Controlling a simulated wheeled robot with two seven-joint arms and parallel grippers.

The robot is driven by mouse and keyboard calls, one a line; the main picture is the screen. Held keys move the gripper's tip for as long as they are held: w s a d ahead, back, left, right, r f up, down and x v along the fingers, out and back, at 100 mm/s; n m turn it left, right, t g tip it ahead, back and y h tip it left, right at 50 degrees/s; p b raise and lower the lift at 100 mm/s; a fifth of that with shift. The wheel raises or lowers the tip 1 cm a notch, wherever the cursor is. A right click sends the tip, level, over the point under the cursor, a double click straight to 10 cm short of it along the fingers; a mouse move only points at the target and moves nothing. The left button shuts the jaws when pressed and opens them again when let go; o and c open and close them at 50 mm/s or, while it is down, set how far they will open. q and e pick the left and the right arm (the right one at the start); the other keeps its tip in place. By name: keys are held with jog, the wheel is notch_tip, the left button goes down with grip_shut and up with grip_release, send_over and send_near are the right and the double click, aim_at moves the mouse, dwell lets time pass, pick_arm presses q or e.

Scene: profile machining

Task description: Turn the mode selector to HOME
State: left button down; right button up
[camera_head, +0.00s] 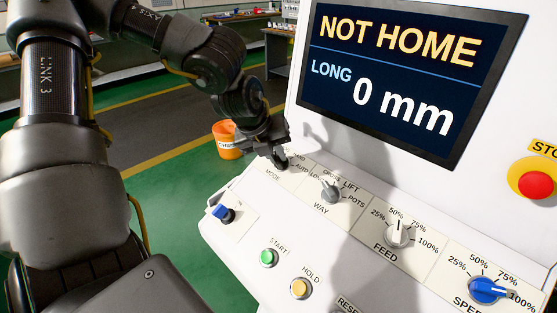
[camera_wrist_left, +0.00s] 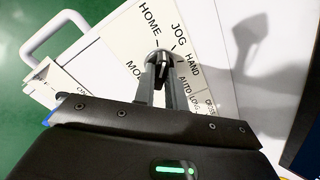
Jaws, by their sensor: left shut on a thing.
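My left gripper (camera_head: 277,150) is at the mode selector on the far left of the control panel (camera_head: 233,248). In the left wrist view its two fingers (camera_wrist_left: 160,66) are closed around the dark mode selector knob (camera_wrist_left: 158,54). The knob's plate carries the labels HOME, JOG, HAND and AUTO around it, with HOME at the upper left. The fingers cover much of the knob, so I cannot tell which label it points at. The screen (camera_head: 405,75) reads NOT HOME, LONG, 0 mm. My right gripper is not in view.
The WAY knob (camera_head: 330,191) stands close to the right of the mode selector. Further right are the FEED knob (camera_head: 397,234) and blue SPEED knob (camera_head: 487,289). A blue key switch (camera_head: 222,213), green START (camera_head: 268,257) and yellow HOLD (camera_head: 299,288) buttons sit below.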

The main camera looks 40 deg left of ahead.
pick_arm(q)
jog(key=shift+f+n+b, duration=0.15)
jog(key=shift+n+b, duration=0.65)
jog(key=shift+n, duration=0.3)
jog(key=shift+n+b, duration=0.4)
jog(key=shift+n, duration=0.5)
jog(key=c, duration=1.3)
grip_release()
jog(key=shift+r, duration=0.2)
jog(key=shift+p+v, duration=0.55)
jog(key=shift+v, duration=0.4)
jog(key=p+v, duration=0.2)
jog(key=v, duration=0.3)
jog(key=shift+s, duration=0.1)
